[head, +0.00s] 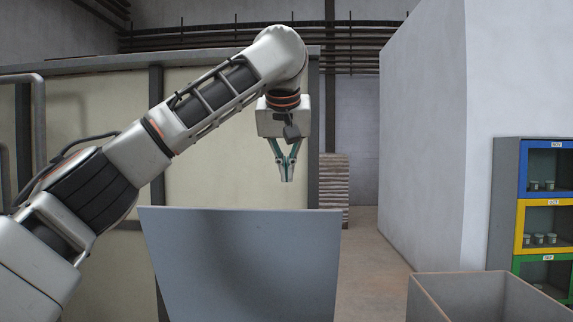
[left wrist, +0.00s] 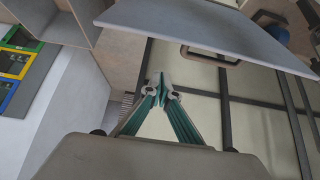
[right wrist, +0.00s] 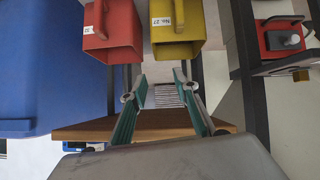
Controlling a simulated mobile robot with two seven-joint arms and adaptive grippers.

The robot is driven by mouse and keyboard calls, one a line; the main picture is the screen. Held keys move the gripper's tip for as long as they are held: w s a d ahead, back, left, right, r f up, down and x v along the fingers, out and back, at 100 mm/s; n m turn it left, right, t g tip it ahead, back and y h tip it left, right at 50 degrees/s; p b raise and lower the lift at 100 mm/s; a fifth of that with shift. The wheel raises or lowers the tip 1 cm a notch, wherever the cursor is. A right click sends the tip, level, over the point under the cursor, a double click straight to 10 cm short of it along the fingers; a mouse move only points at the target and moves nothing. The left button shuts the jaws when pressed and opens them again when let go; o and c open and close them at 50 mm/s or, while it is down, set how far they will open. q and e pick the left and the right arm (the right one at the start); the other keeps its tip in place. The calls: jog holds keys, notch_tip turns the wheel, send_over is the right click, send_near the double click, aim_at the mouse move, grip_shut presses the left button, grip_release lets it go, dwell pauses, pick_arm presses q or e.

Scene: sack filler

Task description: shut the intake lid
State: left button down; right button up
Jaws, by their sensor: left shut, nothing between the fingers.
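The intake lid appears as a flat grey panel (head: 240,265) standing raised and tilted in the lower middle of the head view. It also crosses the top of the left wrist view (left wrist: 205,27). My left gripper (head: 287,180) is shut and empty, pointing down, just above the lid's top edge in the head view. Its closed fingertips show in the left wrist view (left wrist: 160,84), apart from the lid in the picture. My right gripper (right wrist: 163,97) is open, with nothing seen held. The opening under the lid is hidden.
An open grey bin (head: 480,295) is at lower right, before a shelf unit (head: 545,205) with coloured frames. A pale wall (head: 425,130) stands behind. Red (right wrist: 112,30) and yellow (right wrist: 178,28) containers are ahead of my right gripper, with a blue one (right wrist: 40,65) at left.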

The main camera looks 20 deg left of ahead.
pick_arm(q)
jog(key=shift+w+f+p, duration=0.1)
jog(key=shift+f+p, duration=0.4)
jog(key=shift+f, duration=2.5)
pick_arm(e)
jog(key=shift+s+d+f, duration=0.15)
jog(key=shift+d+f, duration=0.05)
jog(key=shift+d, duration=0.25)
pick_arm(q)
jog(key=shift+f, duration=0.1)
